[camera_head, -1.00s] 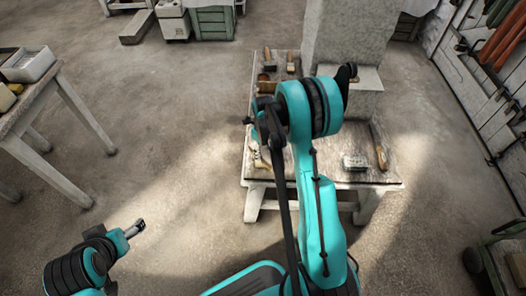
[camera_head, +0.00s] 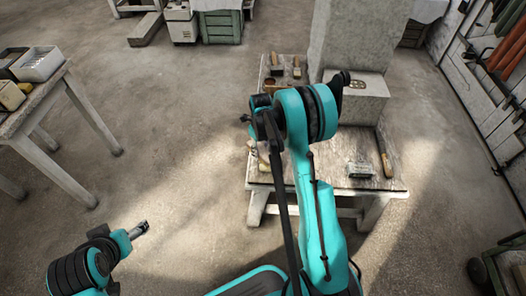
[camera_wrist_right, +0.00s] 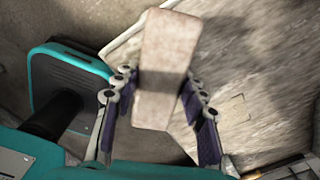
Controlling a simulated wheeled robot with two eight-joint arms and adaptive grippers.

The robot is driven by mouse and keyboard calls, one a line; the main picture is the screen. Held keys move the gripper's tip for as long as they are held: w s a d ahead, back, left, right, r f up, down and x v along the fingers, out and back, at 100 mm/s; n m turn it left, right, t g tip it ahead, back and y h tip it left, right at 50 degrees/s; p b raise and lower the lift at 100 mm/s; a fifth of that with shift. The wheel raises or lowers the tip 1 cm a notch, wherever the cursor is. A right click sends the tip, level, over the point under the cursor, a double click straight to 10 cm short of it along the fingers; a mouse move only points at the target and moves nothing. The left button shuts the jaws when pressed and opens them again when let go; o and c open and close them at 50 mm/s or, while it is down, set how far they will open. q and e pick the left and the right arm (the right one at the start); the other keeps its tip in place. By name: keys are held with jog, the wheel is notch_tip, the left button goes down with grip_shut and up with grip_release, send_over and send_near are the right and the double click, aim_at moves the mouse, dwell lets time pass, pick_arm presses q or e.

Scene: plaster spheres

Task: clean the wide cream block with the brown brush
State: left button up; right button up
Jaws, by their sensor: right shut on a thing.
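In the right wrist view, my right gripper (camera_wrist_right: 160,115) is shut on a long, pale brown piece, which looks like the body of the brown brush (camera_wrist_right: 165,65); no bristles show. The worktable's surface (camera_wrist_right: 250,75) lies blurred behind it. In the head view my right arm hides most of that gripper and the brush. A wide, pale cream-grey block (camera_head: 368,103) sits on the worktable (camera_head: 335,178), behind and right of my right arm's elbow, which partly covers it. My left gripper (camera_head: 141,227) is over the floor at lower left, too small to judge.
A tall grey pillar-like block (camera_head: 350,40) stands at the back. A wooden-handled tool (camera_head: 385,160) and a small grey block (camera_head: 361,169) lie at the table's right. Small brushes (camera_head: 296,68) lie at the back left. A side table (camera_head: 50,88) stands left; open floor lies between.

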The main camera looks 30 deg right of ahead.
aim_at(269, 156)
jog(key=shift+s+d, duration=0.25)
jog(key=shift+s, duration=0.85)
jog(key=shift+s+d, duration=0.25)
jog(key=shift+s, duration=0.8)
jog(key=shift+w+a, duration=0.2)
jog(key=shift+w, duration=0.55)
jog(key=shift+w+a, duration=0.15)
jog(key=shift+w, duration=0.55)
jog(key=shift+w+a, duration=0.2)
jog(key=shift+w, duration=0.55)
jog(key=shift+s+r, duration=0.15)
jog(key=shift+s+d+r+p, duration=0.2)
jog(key=shift+s+r, duration=0.15)
jog(key=shift+s, duration=0.15)
jog(key=shift+s+d+r+p, duration=0.15)
jog(key=shift+s+r, duration=0.15)
jog(key=shift+s, duration=0.2)
jog(key=shift+f, duration=0.1)
jog(key=shift+a+f, duration=0.1)
jog(key=shift+f, duration=0.05)
jog(key=shift+f+b, duration=0.3)
jog(key=shift+f, duration=0.25)
